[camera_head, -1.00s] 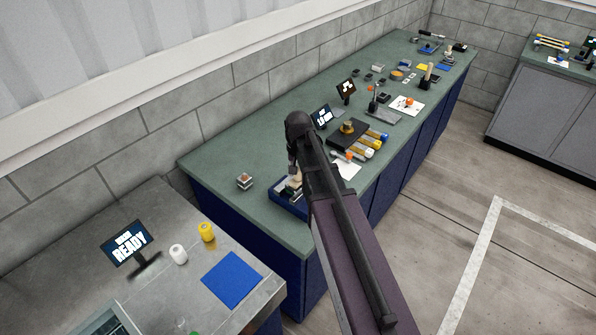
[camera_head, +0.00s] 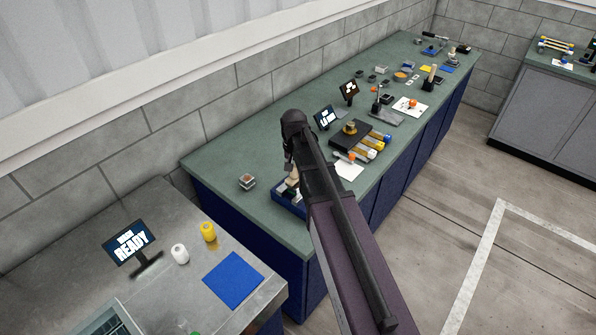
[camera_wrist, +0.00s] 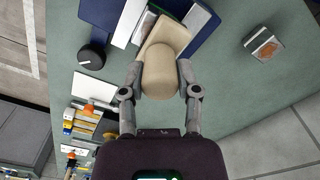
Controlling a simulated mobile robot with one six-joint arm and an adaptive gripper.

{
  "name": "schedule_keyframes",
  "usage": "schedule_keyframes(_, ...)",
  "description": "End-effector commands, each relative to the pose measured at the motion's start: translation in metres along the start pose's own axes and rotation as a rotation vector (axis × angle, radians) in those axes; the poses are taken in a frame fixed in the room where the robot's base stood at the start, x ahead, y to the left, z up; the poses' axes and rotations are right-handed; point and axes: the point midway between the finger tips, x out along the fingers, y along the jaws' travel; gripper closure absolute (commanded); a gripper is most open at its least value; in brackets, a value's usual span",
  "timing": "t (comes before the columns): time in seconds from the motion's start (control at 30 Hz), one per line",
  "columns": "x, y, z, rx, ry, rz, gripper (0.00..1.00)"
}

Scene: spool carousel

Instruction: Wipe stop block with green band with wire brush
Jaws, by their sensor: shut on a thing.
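My gripper (camera_wrist: 159,78) is shut on a beige wooden piece with a rounded end (camera_wrist: 160,72), which looks like the wire brush's handle. No bristles show. In the head view my gripper (camera_head: 289,160) is over the near end of the green bench, at a blue tray (camera_head: 288,206), partly hidden by my arm. I cannot pick out the stop block with green band for certain. A small green strip (camera_wrist: 145,27) shows among pieces beyond the handle in the wrist view, but I cannot tell what it belongs to.
A dark round knob (camera_wrist: 91,57) is near the handle.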

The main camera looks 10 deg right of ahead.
Motion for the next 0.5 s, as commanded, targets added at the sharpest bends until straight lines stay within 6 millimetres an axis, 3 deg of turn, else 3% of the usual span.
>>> schedule_keyframes(0.5, -0.0007, -0.0111, -0.0072, 0.001, 0.0, 0.0, 0.96)
